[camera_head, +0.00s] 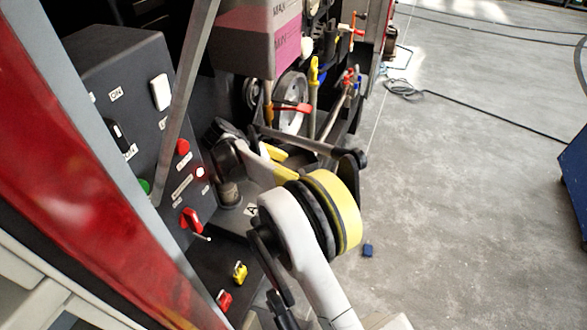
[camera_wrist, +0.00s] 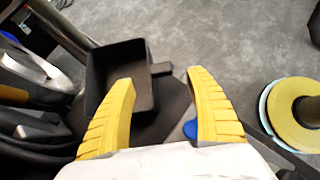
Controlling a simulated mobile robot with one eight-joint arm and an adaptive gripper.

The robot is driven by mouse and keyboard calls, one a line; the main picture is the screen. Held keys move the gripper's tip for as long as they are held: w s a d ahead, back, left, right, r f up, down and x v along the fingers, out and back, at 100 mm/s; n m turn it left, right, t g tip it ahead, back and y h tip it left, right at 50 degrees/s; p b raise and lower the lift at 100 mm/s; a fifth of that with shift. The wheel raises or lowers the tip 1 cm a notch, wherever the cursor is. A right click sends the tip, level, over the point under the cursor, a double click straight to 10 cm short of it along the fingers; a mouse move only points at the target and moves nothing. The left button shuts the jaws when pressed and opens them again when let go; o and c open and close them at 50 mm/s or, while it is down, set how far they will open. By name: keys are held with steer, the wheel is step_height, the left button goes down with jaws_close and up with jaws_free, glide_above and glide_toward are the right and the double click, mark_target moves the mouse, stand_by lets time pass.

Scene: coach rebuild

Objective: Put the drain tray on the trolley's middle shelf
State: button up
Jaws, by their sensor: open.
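A black, open-topped tray (camera_wrist: 125,62) with a short tab on its right side, which looks like the drain tray, lies beyond my fingertips in the wrist view. My gripper (camera_wrist: 160,77) is open, with its yellow fingers apart and nothing between them. The left fingertip overlaps the tray's near part in the picture, and the right one is to the right of its tab. I cannot tell whether either touches it. In the head view I cannot make out the tray behind my arm. The trolley's middle shelf cannot be made out; a dark blue thing (camera_head: 574,175) at the right edge may be part of the trolley.
A dark control box (camera_head: 130,110) with switches stands at the left. A pink-filled container (camera_head: 262,38) and tools crowd the bay behind my arm. A cable (camera_head: 490,112) and a small blue block (camera_head: 367,250) lie on the grey floor (camera_head: 470,230), which is mostly open.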

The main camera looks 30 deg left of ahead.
mark_target(302, 173)
steer(key=b+x, duration=0.2)
steer(key=x, duration=0.5)
steer(key=shift+d, duration=0.1)
jaws_close()
